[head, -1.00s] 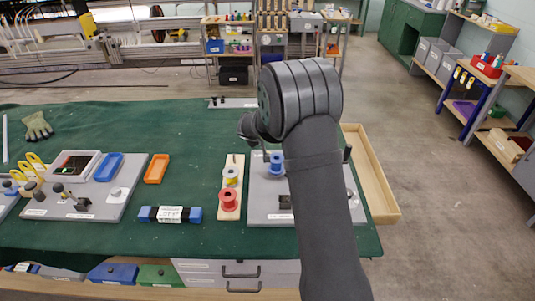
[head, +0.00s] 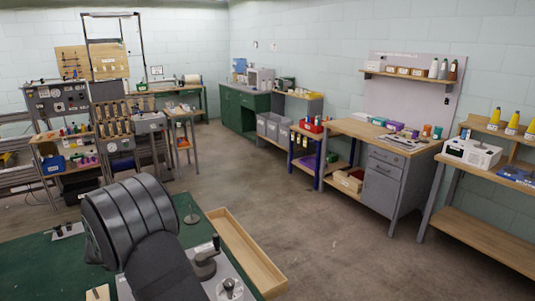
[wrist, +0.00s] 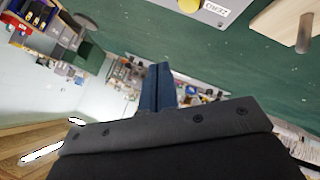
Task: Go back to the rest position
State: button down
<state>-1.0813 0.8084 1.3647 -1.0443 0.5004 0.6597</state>
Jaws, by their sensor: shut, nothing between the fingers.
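My gripper (wrist: 162,82) shows in the wrist view as two dark blue fingers pressed together, with nothing between them. In the head view my dark arm rises from the bottom left over the green worktable (head: 38,272) and hides the gripper. The wrist view looks out past the fingers at the room at a steep tilt. The green cloth (wrist: 170,35) fills the upper part of it, with a grey plate (wrist: 207,8) bearing a yellow knob and a ZERO label, and a wooden block with a peg (wrist: 296,30).
A wooden tray (head: 243,250) runs along the table's right edge, beside a grey fixture with metal posts (head: 205,262). Open concrete floor (head: 310,215) lies to the right. A workbench (head: 375,130) and shelving stand along the far wall.

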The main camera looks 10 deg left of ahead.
notch_tip(320, 180, up, 3)
jog(key=shift+f, duration=0.2)
jog(key=shift+f, duration=0.1)
